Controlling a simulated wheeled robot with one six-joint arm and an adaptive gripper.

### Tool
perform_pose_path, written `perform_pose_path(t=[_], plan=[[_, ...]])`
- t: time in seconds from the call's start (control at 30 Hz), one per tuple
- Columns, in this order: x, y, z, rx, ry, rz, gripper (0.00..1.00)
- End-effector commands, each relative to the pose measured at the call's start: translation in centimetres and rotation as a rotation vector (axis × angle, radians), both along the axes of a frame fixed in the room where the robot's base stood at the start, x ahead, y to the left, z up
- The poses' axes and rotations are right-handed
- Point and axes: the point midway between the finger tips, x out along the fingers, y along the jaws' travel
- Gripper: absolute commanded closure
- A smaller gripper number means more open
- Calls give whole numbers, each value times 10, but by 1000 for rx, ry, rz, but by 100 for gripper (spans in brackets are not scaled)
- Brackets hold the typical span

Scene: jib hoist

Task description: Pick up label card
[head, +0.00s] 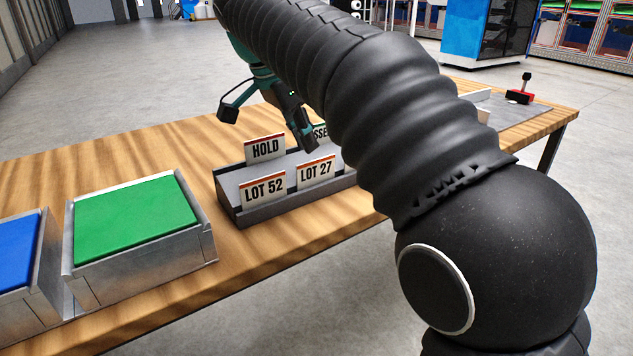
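Several white label cards with red-orange top stripes stand upright in a dark grey card tray (282,209) on the wooden table. The LOT 52 card (263,189) is front left and the LOT 27 card (316,172) front right. The HOLD card (265,148) stands behind at left. A card with a green stripe (320,131), reading "SSE" in its visible part, stands behind at right, partly hidden by my gripper and arm. My gripper (268,131) is open and empty, above the tray near the back cards. Its right finger overlaps the green-striped card; I cannot tell whether it touches.
A metal bin with a green top (138,222) and one with a blue top (17,250) stand left on the wooden table (180,151). A red and black joystick device (520,93) sits on a grey mat at the far right. My arm hides the table's middle right.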

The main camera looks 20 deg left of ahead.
Motion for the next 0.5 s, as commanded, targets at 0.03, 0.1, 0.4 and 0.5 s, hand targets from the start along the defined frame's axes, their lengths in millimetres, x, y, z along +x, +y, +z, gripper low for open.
perform_pose_path(t=[0.03, 0.1, 0.4, 0.5], plan=[[1, -2, -6, -1, 1, 0, 90], [3, -3, -10, 1, -1, 0, 90], [11, -9, -36, -1, 1, -2, 90], [15, -12, -49, 0, 0, -1, 90]])
